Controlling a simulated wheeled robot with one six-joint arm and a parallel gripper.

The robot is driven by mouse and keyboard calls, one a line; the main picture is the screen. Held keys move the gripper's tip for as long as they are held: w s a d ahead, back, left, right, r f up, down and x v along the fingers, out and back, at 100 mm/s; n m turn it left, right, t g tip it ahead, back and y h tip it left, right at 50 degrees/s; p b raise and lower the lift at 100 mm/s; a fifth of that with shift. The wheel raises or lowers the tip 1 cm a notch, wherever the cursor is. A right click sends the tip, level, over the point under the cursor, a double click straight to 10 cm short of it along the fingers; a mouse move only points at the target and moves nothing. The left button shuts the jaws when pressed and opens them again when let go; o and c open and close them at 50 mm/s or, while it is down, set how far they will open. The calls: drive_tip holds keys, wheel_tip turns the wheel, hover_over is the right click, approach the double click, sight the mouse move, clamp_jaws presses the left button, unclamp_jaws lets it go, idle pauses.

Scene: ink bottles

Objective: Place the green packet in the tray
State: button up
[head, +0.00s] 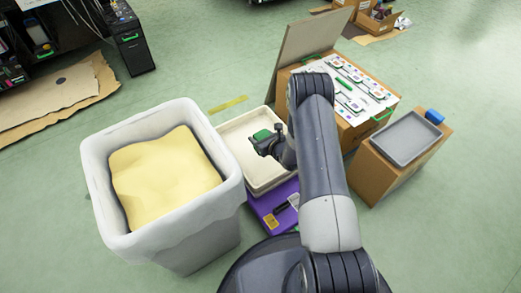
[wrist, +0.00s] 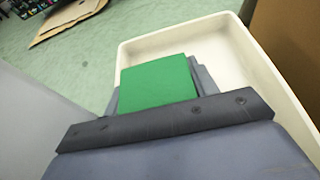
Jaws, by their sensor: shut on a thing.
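The green packet (head: 262,134) is held in my gripper (head: 268,143), over a cream tray (head: 237,138) in the head view. In the wrist view the green packet (wrist: 157,79) sits between the grey fingers of my gripper (wrist: 160,88), which is shut on it. The cream tray (wrist: 222,62) lies behind and to the right of the packet there. I cannot tell how high the packet is above the tray floor. My arm hides part of the tray's right side in the head view.
A large grey bin (head: 222,160) with yellow contents stands left of the cream tray. A purple box (head: 268,203) is at the tray's front. Right are a white panel of small packs (head: 349,92) on a carton and a grey tray (head: 405,138) with a blue item (head: 434,116) beside it.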

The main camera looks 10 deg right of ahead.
wheel_tip(320, 180, down, 8)
drive_tip(key=shift+r+b, duration=0.15)
drive_tip(key=shift+b, duration=1)
drive_tip(key=o, duration=1)
drive_tip(key=p+v, duration=0.3)
drive_tip(key=v, duration=0.9)
drive_tip(key=shift+p, duration=0.3)
